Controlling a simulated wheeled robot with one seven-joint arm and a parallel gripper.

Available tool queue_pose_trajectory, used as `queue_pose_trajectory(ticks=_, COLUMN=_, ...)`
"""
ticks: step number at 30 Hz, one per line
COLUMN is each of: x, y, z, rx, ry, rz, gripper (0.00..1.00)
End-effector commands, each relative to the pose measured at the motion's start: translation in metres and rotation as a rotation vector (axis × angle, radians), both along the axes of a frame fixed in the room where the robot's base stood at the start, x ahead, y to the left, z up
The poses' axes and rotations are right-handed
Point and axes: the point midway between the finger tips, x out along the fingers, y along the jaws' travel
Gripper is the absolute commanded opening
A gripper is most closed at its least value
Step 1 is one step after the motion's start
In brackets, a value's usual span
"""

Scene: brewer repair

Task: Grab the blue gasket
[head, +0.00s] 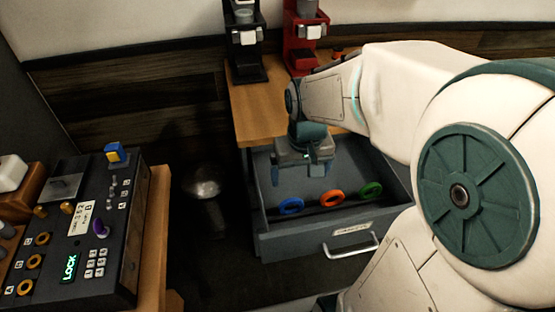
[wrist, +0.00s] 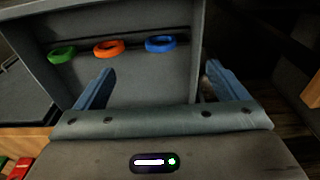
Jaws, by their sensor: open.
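The blue gasket (head: 291,206) is a ring in the open drawer, leftmost of three in the head view. In the wrist view the blue gasket (wrist: 160,43) is the rightmost ring, beyond the fingers and between their lines. My gripper (head: 306,172) is over the drawer, above and behind the blue gasket, pointing down. In the wrist view my gripper (wrist: 158,86) has its two blue fingers wide apart with nothing between them. The gasket and the fingers are apart.
An orange gasket (head: 332,198) and a green gasket (head: 371,190) lie beside the blue one in the drawer (head: 290,245), which has a front handle (head: 351,246). A black brewer (head: 246,45) and a red brewer (head: 303,35) stand on the counter behind. A control panel (head: 70,235) is at left.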

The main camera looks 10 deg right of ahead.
Motion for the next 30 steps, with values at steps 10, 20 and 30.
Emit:
queue_pose_trajectory(ticks=10, x=0.053, y=-0.001, z=-0.059, rx=0.004, ry=0.100, rz=0.007, gripper=0.93)
queue_pose_trajectory(ticks=20, x=0.056, y=0.000, z=-0.110, rx=0.004, ry=0.113, rz=0.010, gripper=0.93)
queue_pose_trajectory(ticks=30, x=0.056, y=0.001, z=-0.150, rx=0.004, ry=0.108, rz=0.010, gripper=0.93)
